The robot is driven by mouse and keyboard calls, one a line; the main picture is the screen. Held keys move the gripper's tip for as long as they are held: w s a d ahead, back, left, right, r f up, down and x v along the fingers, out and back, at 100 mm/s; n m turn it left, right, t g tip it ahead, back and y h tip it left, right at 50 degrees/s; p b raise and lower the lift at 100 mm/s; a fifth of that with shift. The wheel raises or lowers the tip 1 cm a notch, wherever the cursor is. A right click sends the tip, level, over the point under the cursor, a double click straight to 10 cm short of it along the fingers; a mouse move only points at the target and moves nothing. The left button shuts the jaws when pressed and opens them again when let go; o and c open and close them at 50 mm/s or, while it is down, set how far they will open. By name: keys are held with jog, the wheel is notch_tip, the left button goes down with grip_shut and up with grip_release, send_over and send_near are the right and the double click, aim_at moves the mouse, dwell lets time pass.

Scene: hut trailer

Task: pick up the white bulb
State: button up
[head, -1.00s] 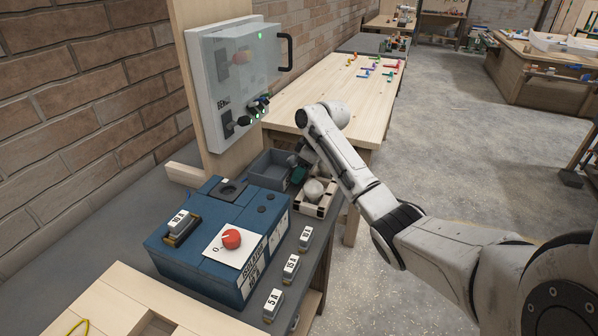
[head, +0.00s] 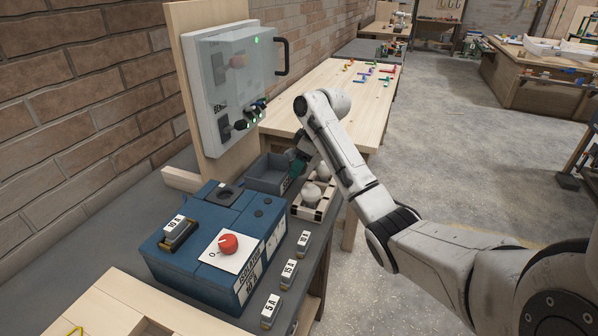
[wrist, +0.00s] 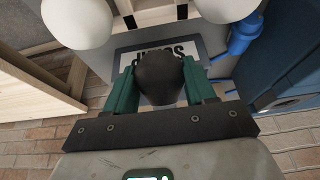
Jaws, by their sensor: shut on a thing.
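Two white bulbs sit in a small pale crate (head: 308,213) on the bench; the nearer white bulb (head: 311,193) and the farther white bulb (head: 322,172) both show in the head view. In the wrist view, one white bulb (wrist: 76,20) is at top left and another (wrist: 226,6) at top right, cut by the edge. My gripper (head: 297,166) has green fingers and is above the bench beside the crate, near the grey bin (head: 262,178). In the wrist view my gripper (wrist: 162,85) is shut on a dark, rounded thing (wrist: 162,78), not on a white bulb.
The grey bin bears an upside-down label (wrist: 165,50) in the wrist view. A blue isolator box (head: 208,240) with a red knob (head: 229,243) stands nearer. Several fuse blocks lie along the bench edge. A wall panel (head: 222,85) with a handle rises behind.

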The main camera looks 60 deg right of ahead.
jog(key=s+a+r+p, duration=0.6)
jog(key=s+a+r, duration=0.2)
jog(key=a, duration=0.1)
jog(key=shift+s+a+r, duration=0.2)
jog(key=shift+s+r, duration=0.05)
dwell(0.3)
